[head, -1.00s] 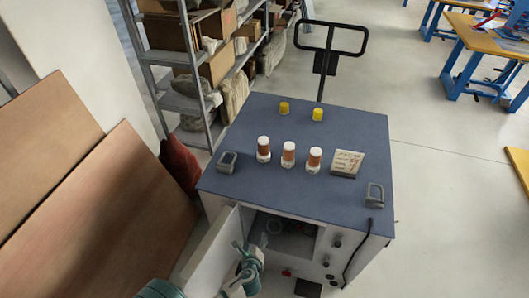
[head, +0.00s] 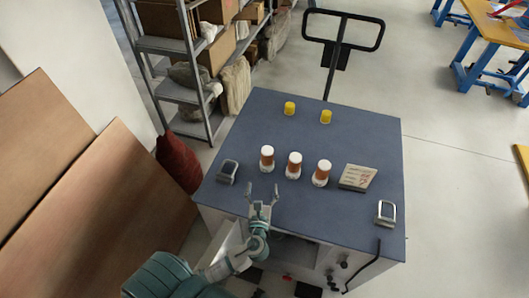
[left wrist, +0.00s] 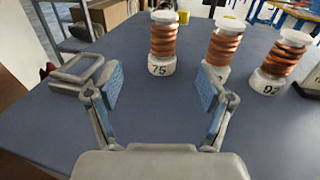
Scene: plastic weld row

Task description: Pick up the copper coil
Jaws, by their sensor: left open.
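Three copper coils on white spools with white caps stand upright in a row on the blue-grey cabinet top: the left coil (head: 267,157), the middle coil (head: 293,165) and the right coil (head: 321,172). In the left wrist view, the left coil (left wrist: 163,42) is marked 75, the middle coil (left wrist: 223,45) has its number partly hidden by a finger, and the right coil (left wrist: 282,60) seems marked 92. My left gripper (head: 263,190) is open and empty at the cabinet's front edge, in front of the left coil and apart from it. Its fingers (left wrist: 160,88) point towards the coils. My right gripper is not in view.
The cabinet top (head: 240,130) also holds two yellow caps (head: 326,116), a label stand (head: 357,177), a left grey frame (head: 228,171) and a right grey frame (head: 386,212). A black handle (head: 345,30) rises behind. Shelves (head: 170,90) and brown boards (head: 90,210) stand left.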

